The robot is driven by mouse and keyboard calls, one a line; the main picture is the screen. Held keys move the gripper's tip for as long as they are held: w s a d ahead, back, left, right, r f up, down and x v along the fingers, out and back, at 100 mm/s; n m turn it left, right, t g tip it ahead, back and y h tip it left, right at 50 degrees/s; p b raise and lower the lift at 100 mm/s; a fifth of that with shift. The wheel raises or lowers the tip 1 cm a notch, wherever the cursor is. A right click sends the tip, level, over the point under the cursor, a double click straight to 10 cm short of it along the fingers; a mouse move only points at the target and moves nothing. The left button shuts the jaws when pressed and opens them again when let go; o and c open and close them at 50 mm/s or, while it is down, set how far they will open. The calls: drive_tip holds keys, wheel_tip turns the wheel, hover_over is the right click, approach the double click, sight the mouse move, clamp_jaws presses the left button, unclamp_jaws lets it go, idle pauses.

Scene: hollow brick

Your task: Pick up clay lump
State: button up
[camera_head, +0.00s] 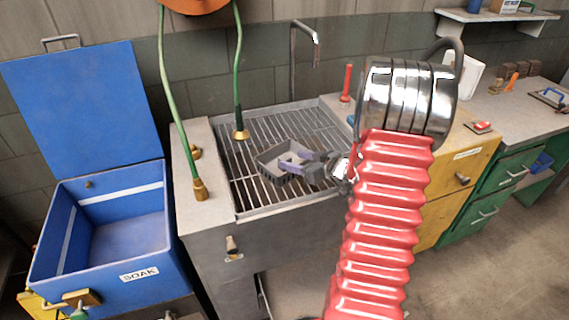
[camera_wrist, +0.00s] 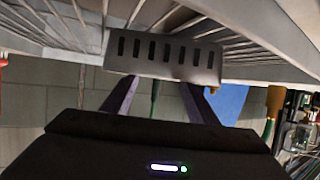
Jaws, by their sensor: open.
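I cannot make out a clay lump in either view. My gripper (camera_head: 289,162) is open, its two purple fingers spread over a small grey slotted tray (camera_head: 266,168) on the sink grate. In the wrist view, which looks upside down, the fingers of my gripper (camera_wrist: 160,92) reach past the rim of the slotted tray (camera_wrist: 165,60). The tray's near wall hides their tips and whatever lies inside. Nothing shows between the visible parts of the fingers.
The tray rests on a metal grate (camera_head: 318,127) set in a grey sink unit. A tap (camera_head: 292,60) rises behind it, and green hoses (camera_head: 238,70) hang at the left. An open blue bin marked SOAK (camera_head: 140,272) stands left. A yellow cabinet (camera_head: 463,172) stands right.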

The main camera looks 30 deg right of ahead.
sight(286, 159)
drive_tip(key=shift+x, duration=1.9)
drive_tip(key=shift+s+a, duration=0.1)
drive_tip(key=shift+c, duration=0.4)
drive_tip(key=c, duration=1.1)
drive_tip(key=shift+r, duration=0.1)
wheel_tip(286, 159, up, 10)
drive_tip(key=shift+f, duration=0.1)
